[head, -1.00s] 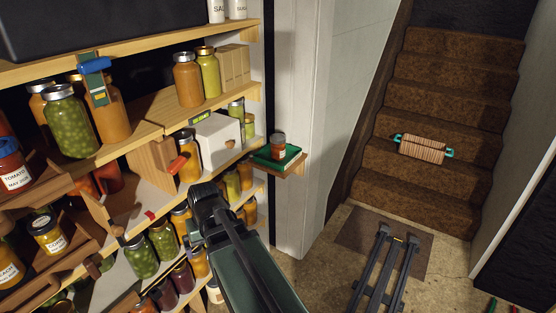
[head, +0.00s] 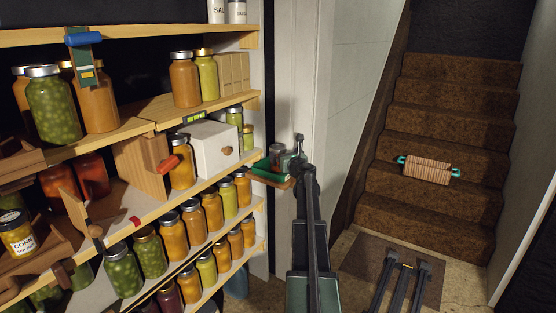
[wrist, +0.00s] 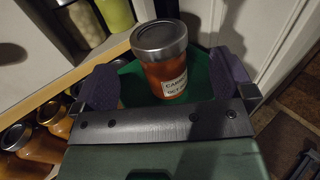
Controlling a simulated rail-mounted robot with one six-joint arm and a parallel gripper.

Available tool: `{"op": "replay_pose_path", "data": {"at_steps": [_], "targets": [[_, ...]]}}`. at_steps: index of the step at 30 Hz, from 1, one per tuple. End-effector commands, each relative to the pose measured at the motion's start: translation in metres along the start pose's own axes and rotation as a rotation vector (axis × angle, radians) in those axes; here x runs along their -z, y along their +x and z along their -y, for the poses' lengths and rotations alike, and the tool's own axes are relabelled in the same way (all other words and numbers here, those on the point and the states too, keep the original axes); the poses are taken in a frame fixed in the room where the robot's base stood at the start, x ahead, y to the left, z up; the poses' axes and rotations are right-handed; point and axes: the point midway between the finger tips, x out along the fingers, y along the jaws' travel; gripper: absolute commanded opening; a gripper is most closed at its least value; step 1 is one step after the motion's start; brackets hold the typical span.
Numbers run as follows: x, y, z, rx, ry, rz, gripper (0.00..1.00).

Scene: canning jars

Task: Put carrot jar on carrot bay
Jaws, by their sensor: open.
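The carrot jar (wrist: 166,72) is a short glass jar with orange-red contents, a grey metal lid and a white label whose top line starts "CARRO". It stands upright on a small green tray (wrist: 130,68). In the head view the jar (head: 277,153) and tray (head: 268,178) sit on a small ledge by the white post, partly hidden by my arm. My gripper (wrist: 167,80) is open, with one purple-padded finger on each side of the jar; it also shows in the head view (head: 299,155). I cannot tell which shelf space is the carrot bay.
Wooden shelves (head: 205,97) full of jars fill the left. A white box (head: 212,149) stands on the middle shelf near the ledge. A wooden divider (head: 143,168) rises left of it, beside a fairly bare stretch of shelf. Stairs (head: 430,120) are at the right.

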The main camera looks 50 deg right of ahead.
Motion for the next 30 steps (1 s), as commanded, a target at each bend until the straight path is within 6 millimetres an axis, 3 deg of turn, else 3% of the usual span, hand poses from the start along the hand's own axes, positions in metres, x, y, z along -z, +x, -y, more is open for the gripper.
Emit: {"op": "replay_pose_path", "data": {"at_steps": [2,8,15,22,23,30], "targets": [[0.000,0.017,0.001,-0.001,-0.001,0.000,1.00],[-0.001,0.024,0.000,-0.001,-0.002,0.000,1.00],[-0.004,0.067,-0.001,-0.002,-0.003,0.000,1.00],[-0.004,0.071,-0.002,-0.002,-0.003,0.000,1.00],[-0.004,0.071,-0.002,-0.002,-0.003,0.000,0.98],[-0.004,0.071,-0.002,-0.002,-0.003,-0.001,0.62]]}}
